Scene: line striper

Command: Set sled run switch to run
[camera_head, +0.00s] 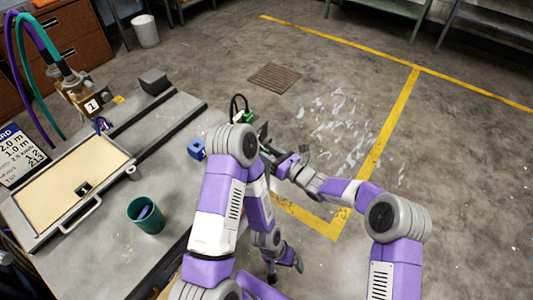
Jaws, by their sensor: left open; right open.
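The line striper bench (185,180) stands at the left, with a framed beige panel (70,185) and rails. A head block marked 1 (90,103) hangs over its back left on purple and teal hoses. I cannot make out a run switch for certain. A small blue part (197,150) sits at the bench's right edge, and a green and black fitting (248,114) shows behind my left elbow. My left gripper (285,268) is open and empty, low over the floor right of the bench. My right gripper (293,161) is open and empty, just right of my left arm.
A green cup (146,214) holding something blue stands on the bench's front. A dark grey block (154,81) is at the bench's back. A white sign (20,155) is at the left edge. Open concrete floor with yellow lines (395,112) lies to the right.

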